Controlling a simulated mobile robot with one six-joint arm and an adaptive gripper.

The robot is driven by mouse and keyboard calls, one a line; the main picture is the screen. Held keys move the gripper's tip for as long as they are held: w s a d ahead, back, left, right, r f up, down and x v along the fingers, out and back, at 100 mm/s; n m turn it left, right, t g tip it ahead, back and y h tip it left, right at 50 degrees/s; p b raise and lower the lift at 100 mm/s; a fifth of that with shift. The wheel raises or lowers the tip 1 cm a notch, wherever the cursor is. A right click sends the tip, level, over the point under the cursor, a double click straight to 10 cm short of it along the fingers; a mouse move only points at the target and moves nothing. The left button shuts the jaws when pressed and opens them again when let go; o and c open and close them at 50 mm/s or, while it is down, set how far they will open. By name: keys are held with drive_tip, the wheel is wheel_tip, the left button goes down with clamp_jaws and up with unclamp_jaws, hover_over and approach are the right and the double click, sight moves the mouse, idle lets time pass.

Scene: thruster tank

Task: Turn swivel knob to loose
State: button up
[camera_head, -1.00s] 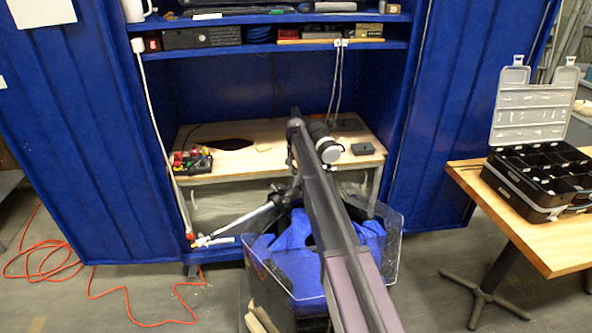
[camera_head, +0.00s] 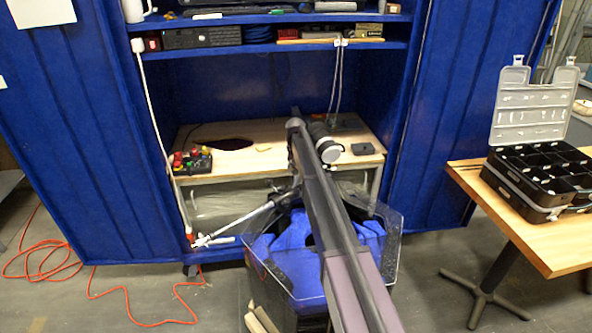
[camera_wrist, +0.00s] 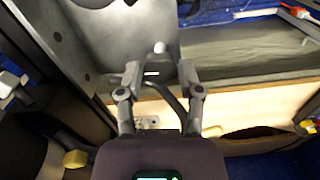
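In the wrist view, my gripper (camera_wrist: 160,70) is open, with its two grey fingers spread apart and nothing visible held between them. A small pale round knob-like piece (camera_wrist: 159,47) shows just beyond the gap between the fingertips, against a grey plate-like surface (camera_wrist: 110,30). I cannot tell if it is the swivel knob, and no turn marking is readable. In the head view, the clear-walled thruster tank (camera_head: 392,240) with blue parts inside stands in front of the bench.
A wooden bench (camera_head: 230,160) stands inside the blue cabinet behind the tank, with a button box (camera_head: 192,160) on its left. A pale rod (camera_head: 240,220) slants left of the tank. An orange cable (camera_head: 125,310) lies on the floor. A side table (camera_head: 530,245) holds an open black case (camera_head: 530,185).

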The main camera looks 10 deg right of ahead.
drive_tip(key=shift+o, duration=1.2)
drive_tip(key=shift+m, duration=0.5)
